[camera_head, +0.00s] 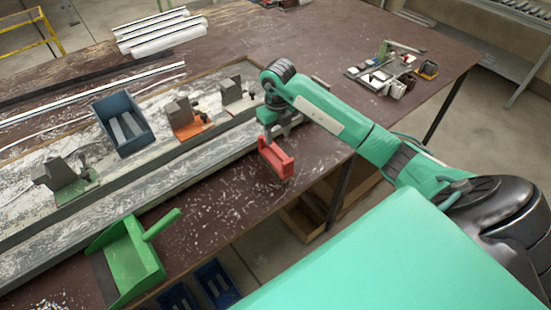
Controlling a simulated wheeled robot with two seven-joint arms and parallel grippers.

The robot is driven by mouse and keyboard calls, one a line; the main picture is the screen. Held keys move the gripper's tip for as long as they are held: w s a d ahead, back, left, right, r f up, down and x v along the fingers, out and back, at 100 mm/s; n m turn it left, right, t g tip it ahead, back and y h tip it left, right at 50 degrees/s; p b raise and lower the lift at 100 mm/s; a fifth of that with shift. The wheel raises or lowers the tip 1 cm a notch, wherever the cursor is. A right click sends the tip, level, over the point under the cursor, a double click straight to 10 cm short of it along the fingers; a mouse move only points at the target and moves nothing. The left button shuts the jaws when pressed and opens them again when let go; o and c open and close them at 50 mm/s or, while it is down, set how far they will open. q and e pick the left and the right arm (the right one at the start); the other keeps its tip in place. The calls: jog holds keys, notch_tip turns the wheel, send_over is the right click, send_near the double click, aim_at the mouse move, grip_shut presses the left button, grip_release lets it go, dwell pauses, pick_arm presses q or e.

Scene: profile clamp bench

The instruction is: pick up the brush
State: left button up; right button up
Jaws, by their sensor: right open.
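The brush looks to be the red piece (277,160) near the front edge of the brown bench, with a darker, brownish underside. My right gripper (268,137) is directly above its far end, pointing down and open. The fingertips are small and dark here, and I cannot tell whether they touch the brush or stand around its top. My left gripper is not in view.
A green dustpan (135,262) lies at the front left of the bench (225,205). A blue bin (122,125) and several clamps, one on an orange base (190,122), stand along the metal rails. A tray of small parts (385,78) sits back right. The bench right of the brush is clear.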

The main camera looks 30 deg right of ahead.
aim_at(276, 147)
notch_tip(276, 147, down, 3)
jog(key=shift+r+p, duration=0.1)
jog(key=shift+p, duration=0.2)
jog(key=shift+w+f+p, duration=0.15)
jog(key=shift+f+p, duration=0.45)
jog(key=f, duration=0.1)
jog(key=f+p, duration=0.1)
jog(key=f, duration=0.1)
jog(key=shift+w+f+p, duration=0.2)
jog(key=shift+w+p, duration=0.05)
jog(key=shift+p, duration=0.05)
jog(key=shift+f, duration=0.35)
jog(key=shift+c, duration=0.5)
grip_shut()
